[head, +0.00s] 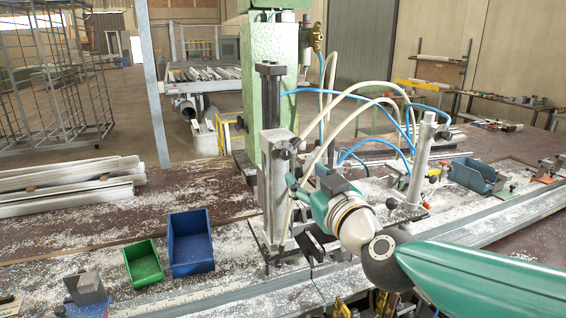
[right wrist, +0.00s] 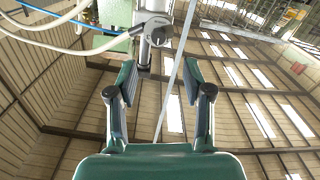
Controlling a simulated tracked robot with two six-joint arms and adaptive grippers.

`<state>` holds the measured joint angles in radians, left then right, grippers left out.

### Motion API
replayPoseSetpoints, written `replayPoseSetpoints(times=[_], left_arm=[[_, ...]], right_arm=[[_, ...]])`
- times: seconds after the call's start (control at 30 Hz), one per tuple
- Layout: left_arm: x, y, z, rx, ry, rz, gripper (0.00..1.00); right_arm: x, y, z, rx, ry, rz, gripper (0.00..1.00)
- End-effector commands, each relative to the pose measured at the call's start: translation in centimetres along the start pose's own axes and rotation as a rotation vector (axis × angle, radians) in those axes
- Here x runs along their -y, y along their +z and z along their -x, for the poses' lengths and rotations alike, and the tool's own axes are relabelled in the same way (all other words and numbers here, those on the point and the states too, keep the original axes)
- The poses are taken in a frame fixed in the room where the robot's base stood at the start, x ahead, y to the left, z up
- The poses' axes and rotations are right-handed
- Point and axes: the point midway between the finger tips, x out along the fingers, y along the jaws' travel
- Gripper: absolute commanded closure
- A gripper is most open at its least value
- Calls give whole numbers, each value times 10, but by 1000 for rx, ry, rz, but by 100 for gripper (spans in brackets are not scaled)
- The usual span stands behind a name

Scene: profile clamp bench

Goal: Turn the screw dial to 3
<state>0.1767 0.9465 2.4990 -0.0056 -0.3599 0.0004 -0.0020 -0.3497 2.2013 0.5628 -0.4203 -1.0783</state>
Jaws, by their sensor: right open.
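My right gripper (head: 306,182) comes in from the right, in front of the clamp post (head: 273,110) on the bench. In the right wrist view its two fingers (right wrist: 160,82) are spread with nothing between them. A grey clamp head with a dark round knob (right wrist: 159,36) shows beyond the fingertips there, apart from them. In the head view a dark knob (head: 284,153) sits on the grey block of the post, close above the gripper. I cannot tell which part is the screw dial, and no numbers are readable. My left gripper is out of view.
A green bin (head: 142,264) and a blue bin (head: 190,243) stand left of the post. Pale hoses (head: 350,98) and blue hoses loop above my right gripper. A second clamp post (head: 420,160) stands to the right. Metal profiles (head: 70,184) lie at the left. Shavings cover the bench.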

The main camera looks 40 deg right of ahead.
Motion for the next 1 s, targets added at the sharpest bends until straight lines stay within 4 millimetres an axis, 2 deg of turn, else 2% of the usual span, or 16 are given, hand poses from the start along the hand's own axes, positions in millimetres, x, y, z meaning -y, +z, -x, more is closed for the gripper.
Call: replayPoseSetpoints(times=[0.1, 0.3, 0.5, 0.7, 0.97, 1.0], left_arm=[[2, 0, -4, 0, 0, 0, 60], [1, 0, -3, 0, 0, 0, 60], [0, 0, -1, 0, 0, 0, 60], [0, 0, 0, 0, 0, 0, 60], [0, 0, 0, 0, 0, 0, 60], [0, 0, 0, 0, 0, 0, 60]], right_arm=[[-1, 3, -28, 4, 3, 1, 49], [-3, 1, -69, 3, 5, 0, 49], [-4, 0, -96, 1, 6, 0, 49], [-4, 0, -106, 0, 6, -1, 49], [-4, 0, -107, 1, 6, -1, 49], [-4, 0, -107, 1, 6, -1, 56]])
